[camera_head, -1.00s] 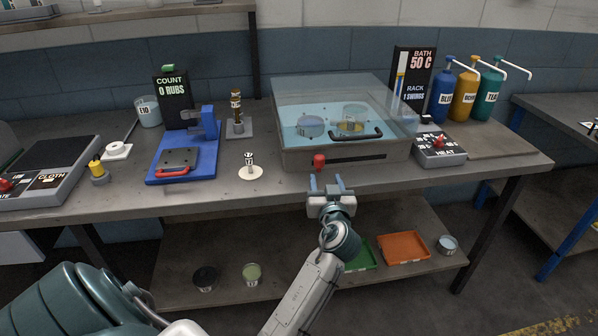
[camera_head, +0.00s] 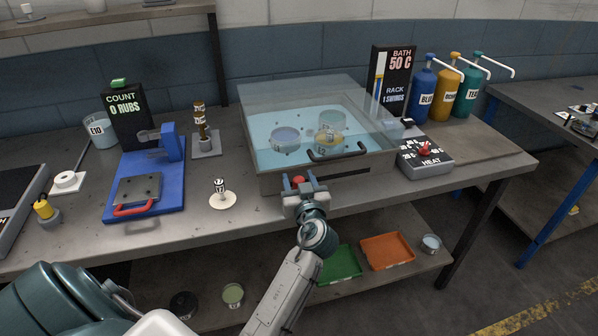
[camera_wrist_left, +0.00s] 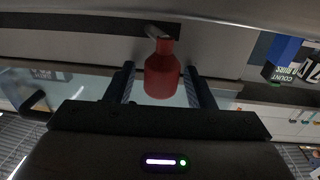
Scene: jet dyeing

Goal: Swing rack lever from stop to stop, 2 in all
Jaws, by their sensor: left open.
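The rack lever's red knob (camera_head: 298,181) sticks out at the left part of the bath's front wall. It also shows in the wrist view (camera_wrist_left: 162,76), at one end of a dark slot (camera_wrist_left: 85,22). My left gripper (camera_head: 301,185) is open, with one finger on each side of the knob; I see gaps between knob and fingers. The bath (camera_head: 262,184) is a glass-lidded tank with cups in bluish liquid. The display (camera_head: 392,80) reads BATH 50 C and RACK 1 SWINGS. My right gripper is not in view.
The bath's dark lid handle (camera_head: 337,153) juts out above and right of my gripper. The heat box (camera_head: 425,158) stands right of the bath. A small white-based stand (camera_head: 222,200) and the blue rubbing device (camera_head: 150,190) are to the left. Trays lie on the lower shelf.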

